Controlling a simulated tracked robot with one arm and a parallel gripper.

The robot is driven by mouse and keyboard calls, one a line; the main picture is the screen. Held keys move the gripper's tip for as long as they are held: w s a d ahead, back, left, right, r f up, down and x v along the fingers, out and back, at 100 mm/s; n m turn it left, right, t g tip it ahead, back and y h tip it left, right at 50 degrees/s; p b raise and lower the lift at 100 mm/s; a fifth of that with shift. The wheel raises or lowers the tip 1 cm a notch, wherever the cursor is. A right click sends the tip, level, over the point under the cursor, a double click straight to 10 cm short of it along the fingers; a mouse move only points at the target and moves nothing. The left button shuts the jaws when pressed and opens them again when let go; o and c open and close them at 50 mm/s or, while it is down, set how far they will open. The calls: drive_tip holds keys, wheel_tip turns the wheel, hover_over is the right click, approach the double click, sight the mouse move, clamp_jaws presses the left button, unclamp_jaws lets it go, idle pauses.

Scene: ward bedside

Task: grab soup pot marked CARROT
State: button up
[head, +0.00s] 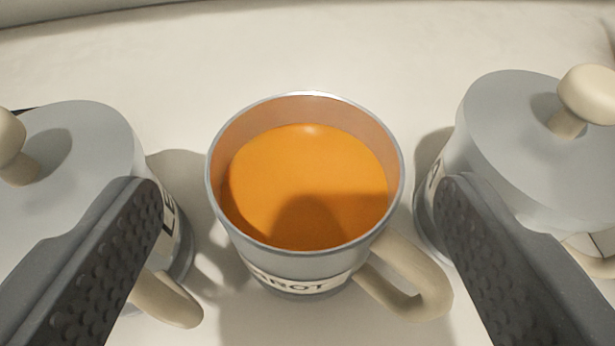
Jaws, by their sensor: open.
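The soup pot with a label partly reading "ROT" (300,266) stands upright in the middle of the head view. It has no lid and holds orange soup (305,175). Its cream handle (425,285) points to the lower right. My gripper (300,190) is open, with one dark ridged finger on the left and one on the right. The pot shows between the two fingers, and neither finger appears to touch it. The start of the label's word is hard to read.
A lidded grey pot (85,150) stands close on the left, its label mostly hidden behind my finger. Another lidded grey pot (510,120) with a cream knob stands close on the right. The pale surface (300,50) behind them is clear.

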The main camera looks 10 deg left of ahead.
sight(304, 179)
drive_tip(key=b+x, duration=0.1)
drive_tip(key=x, duration=0.3)
drive_tip(key=shift+w+d+f, duration=0.1)
drive_tip(key=shift+f, duration=0.2)
drive_tip(key=shift+w+f, duration=0.1)
drive_tip(key=shift+w, duration=0.3)
drive_tip(key=shift+c, duration=0.4)
drive_tip(key=c, duration=0.9)
